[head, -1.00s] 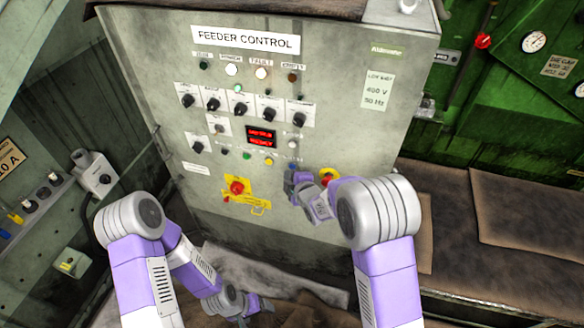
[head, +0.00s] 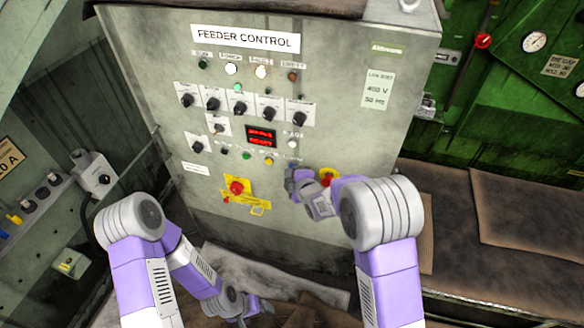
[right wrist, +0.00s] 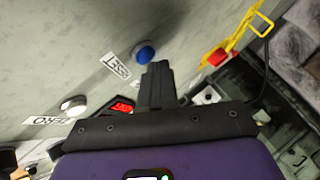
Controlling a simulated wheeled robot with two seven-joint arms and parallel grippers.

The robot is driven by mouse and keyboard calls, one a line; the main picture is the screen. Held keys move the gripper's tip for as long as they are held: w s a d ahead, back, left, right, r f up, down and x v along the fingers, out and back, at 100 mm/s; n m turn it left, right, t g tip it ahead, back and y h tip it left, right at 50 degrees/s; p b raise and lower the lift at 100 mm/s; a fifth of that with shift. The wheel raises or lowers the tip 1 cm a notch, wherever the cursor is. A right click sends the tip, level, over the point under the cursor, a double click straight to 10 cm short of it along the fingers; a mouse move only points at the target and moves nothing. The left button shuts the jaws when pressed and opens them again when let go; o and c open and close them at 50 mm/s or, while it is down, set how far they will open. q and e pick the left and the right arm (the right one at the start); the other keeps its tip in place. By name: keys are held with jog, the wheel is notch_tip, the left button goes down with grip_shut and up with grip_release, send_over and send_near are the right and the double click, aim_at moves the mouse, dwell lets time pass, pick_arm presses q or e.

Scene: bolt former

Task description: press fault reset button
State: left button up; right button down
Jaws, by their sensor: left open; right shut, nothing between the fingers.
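The feeder control panel (head: 330,110) fills the middle of the head view. Its lamp under the FAULT label (head: 261,72) is lit. A blue button (right wrist: 145,52) shows in the right wrist view beside a partly hidden label (right wrist: 116,65) that seems to read RESET. My right gripper (right wrist: 158,72) is shut and empty, its tips just beside the blue button in the picture; whether they touch it I cannot tell. In the head view my right gripper (head: 290,178) is at the panel's lower right, just below the small buttons. My left gripper (head: 262,302) is open, low in front of the panel.
A red emergency button on a yellow plate (head: 237,188) is left of my right gripper. A white button (head: 292,144) and red display (head: 261,137) are above.

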jog(key=shift+w+d, duration=0.15)
jog(key=shift+w, duration=0.25)
dwell(0.5)
jog(key=shift+s+b, duration=0.1)
jog(key=shift+b, duration=0.2)
jog(key=shift+s+a, duration=0.25)
jog(key=shift+s, duration=0.45)
jog(key=s, duration=0.1)
jog(key=s+a+b, duration=0.1)
jog(key=s, duration=0.2)
jog(key=shift+s+a, duration=0.3)
jog(key=shift+s, duration=0.1)
dwell(0.4)
